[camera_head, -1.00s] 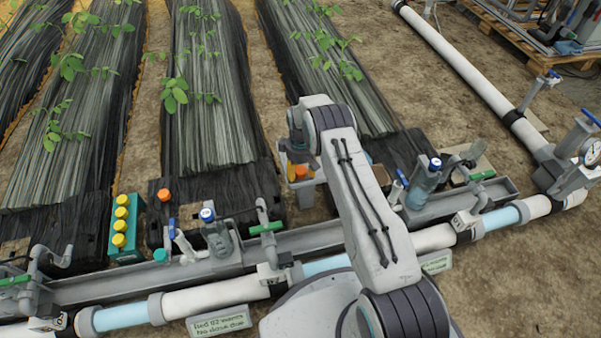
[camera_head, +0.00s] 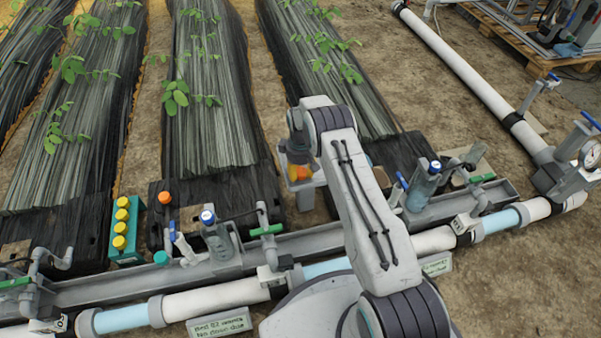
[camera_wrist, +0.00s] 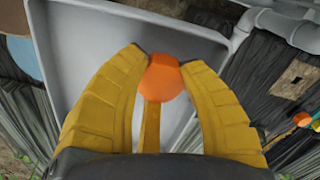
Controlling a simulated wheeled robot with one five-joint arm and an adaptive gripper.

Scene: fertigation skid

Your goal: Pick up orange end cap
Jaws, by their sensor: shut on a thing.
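An orange end cap (camera_wrist: 163,78) is held between the yellow fingertips of my gripper (camera_wrist: 160,68) in the wrist view. The fingers hide part of its sides. Behind it is the inside of a grey tray (camera_wrist: 75,50); I cannot tell whether the cap touches the tray floor. In the head view my gripper (camera_head: 299,172) is at the grey tray (camera_head: 306,190), partly hidden by my arm, with a small patch of orange showing between the fingers.
Another orange-topped item (camera_head: 164,196) stands at the left, near a teal cap (camera_head: 161,257) and a green rack of yellow-capped bottles (camera_head: 122,228). A blue-capped bottle (camera_head: 424,188) stands right of my arm. A grey channel (camera_head: 130,282) and pipes run across the front.

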